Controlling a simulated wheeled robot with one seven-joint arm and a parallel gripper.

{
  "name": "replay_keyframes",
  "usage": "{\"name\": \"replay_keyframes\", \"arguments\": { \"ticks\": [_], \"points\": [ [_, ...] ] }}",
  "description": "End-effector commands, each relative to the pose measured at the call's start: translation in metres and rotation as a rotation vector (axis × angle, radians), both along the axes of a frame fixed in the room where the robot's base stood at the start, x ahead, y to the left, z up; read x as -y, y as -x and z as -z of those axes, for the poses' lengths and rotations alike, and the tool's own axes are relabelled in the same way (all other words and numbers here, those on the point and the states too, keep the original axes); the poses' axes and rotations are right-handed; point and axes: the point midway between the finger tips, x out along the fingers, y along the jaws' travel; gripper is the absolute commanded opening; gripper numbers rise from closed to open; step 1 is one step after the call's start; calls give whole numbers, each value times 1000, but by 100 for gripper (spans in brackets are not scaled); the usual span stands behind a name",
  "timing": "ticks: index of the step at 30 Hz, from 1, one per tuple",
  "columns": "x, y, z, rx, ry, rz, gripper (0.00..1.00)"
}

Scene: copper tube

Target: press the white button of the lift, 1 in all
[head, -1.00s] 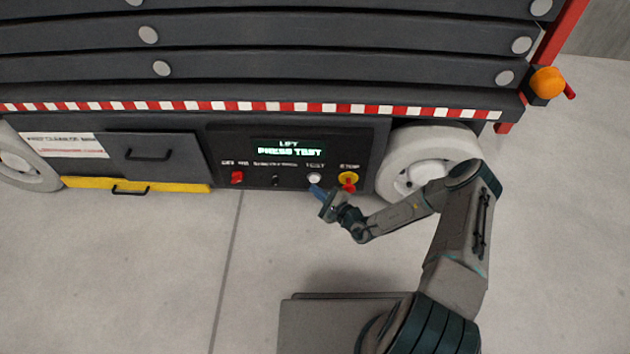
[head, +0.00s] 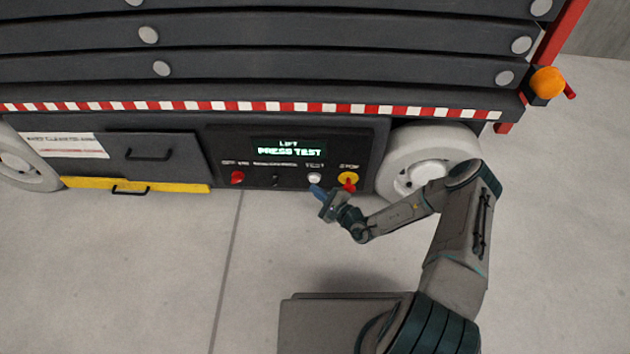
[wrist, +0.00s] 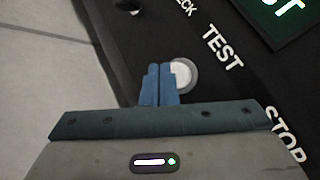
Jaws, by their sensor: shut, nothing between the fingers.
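The white button (head: 315,177) sits under the word TEST on the lift's dark control panel (head: 222,151). In the wrist view the white button (wrist: 182,75) is round with a grey ring, and its left part is hidden behind my fingers. My gripper (head: 314,188) is just in front of and below the button in the head view. Its blue fingertips (wrist: 160,70) are shut together with nothing between them. I cannot tell whether they touch the button. The display (head: 288,147) reads LIFT, PRESS TEST.
A yellow stop switch with a red part (head: 348,180) is close to the right of the button. A red knob (head: 237,177) and a small dark knob (head: 276,181) are to the left. A wheel (head: 428,165) stands right of the panel. The floor in front is clear.

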Motion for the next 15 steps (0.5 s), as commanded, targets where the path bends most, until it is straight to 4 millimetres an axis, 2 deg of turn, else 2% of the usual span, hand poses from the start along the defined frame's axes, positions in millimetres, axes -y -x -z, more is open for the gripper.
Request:
{"name": "replay_keyframes", "arguments": {
  "ticks": [15],
  "points": [
    [0,-8,-1,1,1,0,0]
  ]
}}
